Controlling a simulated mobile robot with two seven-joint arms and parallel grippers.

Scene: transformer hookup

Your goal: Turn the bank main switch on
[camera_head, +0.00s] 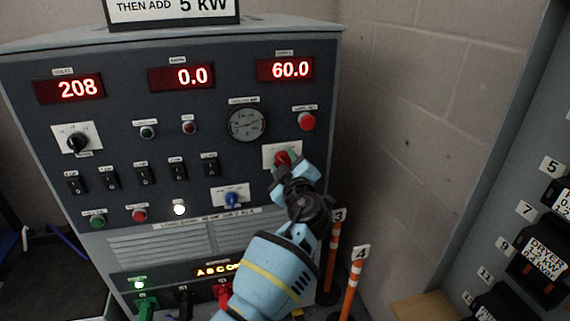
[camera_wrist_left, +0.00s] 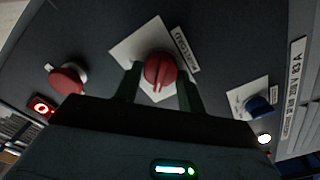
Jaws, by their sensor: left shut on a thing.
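A red rotary switch (camera_head: 282,158) sits on a white plate at the right side of the dark load bank panel (camera_head: 110,205). It is partly hidden by my gripper in the head view. In the left wrist view the red switch (camera_wrist_left: 162,70) shows between the two fingers, with its ridge running roughly up and down the picture. My left gripper (camera_head: 291,169) is shut on this switch, and its fingers also show in the left wrist view (camera_wrist_left: 158,88). The plate's lettering is too small to read surely. My right gripper is not in view.
A blue knob (camera_head: 232,199) on a white plate is left below the switch. A red push button (camera_head: 307,121) is above it. Displays read 208, 0.0 and 60.0. A white lamp (camera_head: 179,209) is lit. Orange-striped posts (camera_head: 351,290) and a block wall (camera_head: 430,120) are at the right.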

